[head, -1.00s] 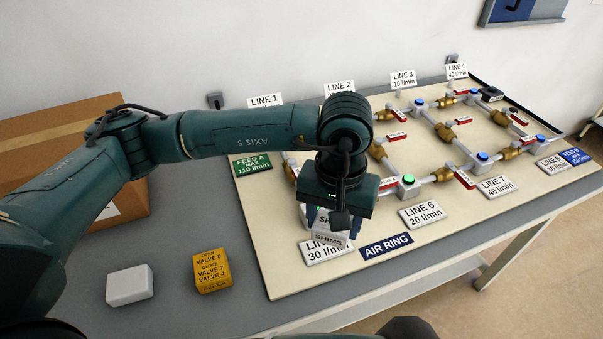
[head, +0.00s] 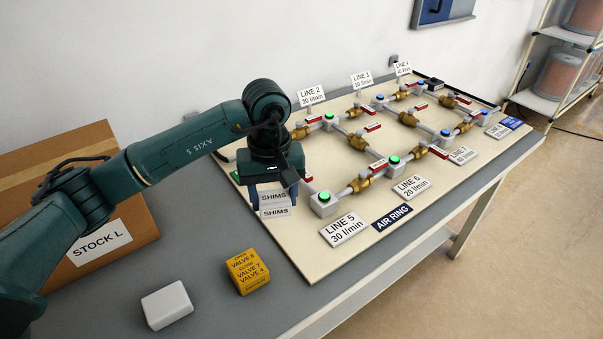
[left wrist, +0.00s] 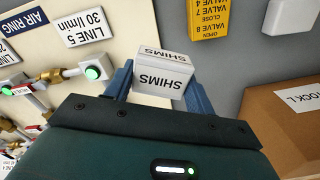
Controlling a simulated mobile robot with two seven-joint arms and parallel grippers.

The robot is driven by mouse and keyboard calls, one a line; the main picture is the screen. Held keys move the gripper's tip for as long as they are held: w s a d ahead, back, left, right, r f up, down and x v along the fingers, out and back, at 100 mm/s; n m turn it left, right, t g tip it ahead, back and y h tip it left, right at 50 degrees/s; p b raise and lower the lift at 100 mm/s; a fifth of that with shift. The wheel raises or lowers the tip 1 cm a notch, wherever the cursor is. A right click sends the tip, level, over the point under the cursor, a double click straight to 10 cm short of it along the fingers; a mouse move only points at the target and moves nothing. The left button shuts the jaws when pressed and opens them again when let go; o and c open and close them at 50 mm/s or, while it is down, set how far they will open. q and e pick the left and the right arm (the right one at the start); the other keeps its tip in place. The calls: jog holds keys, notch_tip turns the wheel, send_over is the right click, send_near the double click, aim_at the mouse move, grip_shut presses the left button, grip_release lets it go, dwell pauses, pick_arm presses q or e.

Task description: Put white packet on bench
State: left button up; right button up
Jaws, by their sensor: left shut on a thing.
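A white packet labelled SHIMS (head: 274,210) is held between the blue fingers of my left gripper (head: 268,194). In the left wrist view the same packet (left wrist: 162,73) sits between the two fingers of the left gripper (left wrist: 160,82), its label upside down. In the head view the packet is over the left edge of the cream board; I cannot tell its exact height above it. The grey bench (head: 220,312) shows bare in front and to the left of the board. My right gripper is not in view.
A plain white block (head: 167,304) and a yellow valve-note box (head: 248,271) stand on the bench at the front. A cardboard STOCK L box (head: 100,205) stands at the left. The board (head: 310,262) carries pipes and valves. Bare bench lies between the carton and the board.

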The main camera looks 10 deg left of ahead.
aim_at(226, 224)
pick_arm(q)
jog(key=w+a+f+n, duration=0.25)
jog(key=a+n, duration=0.25)
jog(key=a, duration=0.9)
notch_tip(226, 224, down, 9)
jog(key=shift+w+d+f, duration=0.1)
jog(key=shift+f, duration=0.2)
jog(key=o, duration=1.1)
jog(key=shift+r, duration=0.1)
notch_tip(226, 224, up, 12)
jog(key=shift+r+b, duration=0.1)
jog(key=shift+b, duration=0.25)
